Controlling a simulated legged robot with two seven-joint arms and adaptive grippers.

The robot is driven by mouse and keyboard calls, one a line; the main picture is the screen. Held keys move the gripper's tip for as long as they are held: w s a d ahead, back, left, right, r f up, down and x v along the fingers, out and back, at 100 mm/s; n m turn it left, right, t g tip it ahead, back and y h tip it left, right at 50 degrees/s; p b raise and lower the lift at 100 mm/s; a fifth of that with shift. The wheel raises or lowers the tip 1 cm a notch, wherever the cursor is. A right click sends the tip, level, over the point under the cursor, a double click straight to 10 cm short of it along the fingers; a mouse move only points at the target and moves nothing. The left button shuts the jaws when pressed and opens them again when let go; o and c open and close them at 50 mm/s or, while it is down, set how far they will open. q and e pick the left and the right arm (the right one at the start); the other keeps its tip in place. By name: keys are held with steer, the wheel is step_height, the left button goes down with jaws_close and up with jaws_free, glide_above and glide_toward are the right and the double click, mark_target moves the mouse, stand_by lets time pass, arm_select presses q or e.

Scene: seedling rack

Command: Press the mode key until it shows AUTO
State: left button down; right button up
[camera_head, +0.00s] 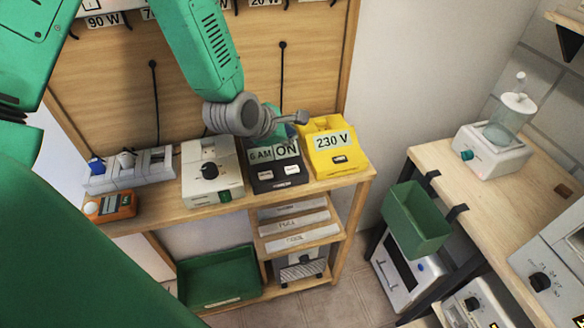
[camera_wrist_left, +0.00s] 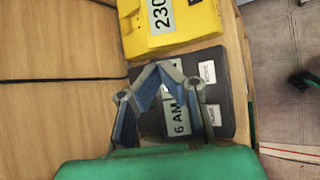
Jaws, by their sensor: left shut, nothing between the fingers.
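A black timer box (camera_head: 277,184) stands on the wooden shelf, with "6 AM" and "ON" readable on its panel in the head view. Two pale keys, one left (camera_head: 264,175) and one right (camera_head: 292,170), sit below that panel; their lettering is too small to read. My right gripper is not in view.
A yellow "230 V" box (camera_head: 345,165) stands close on the right of the timer. A white box with a black knob (camera_head: 212,190) stands on its left. A power strip (camera_head: 130,172) and orange meter (camera_head: 110,207) lie farther left. A green bin (camera_head: 415,225) hangs off the right bench.

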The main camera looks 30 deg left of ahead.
mark_target(294, 171)
arm_select(q)
steer(key=f+b, duration=0.1)
steer(key=f, duration=0.1)
steer(key=d+f+b, duration=0.1)
steer(key=f+b, duration=0.1)
steer(key=f, duration=0.1)
steer(key=f+b, duration=0.2)
steer(key=shift+d+f, duration=0.2)
steer(key=shift+f, duration=0.1)
steer(key=shift+a+f+b, duration=0.15)
steer(key=shift+f+b, duration=0.2)
steer(key=shift+b, duration=0.1)
steer(key=shift+a+f, duration=0.15)
steer(key=shift+a, duration=0.5)
steer(key=shift+d, duration=0.7)
steer(key=shift+a, duration=0.6)
steer(key=shift+d, duration=0.1)
steer(key=shift+d, duration=0.1)
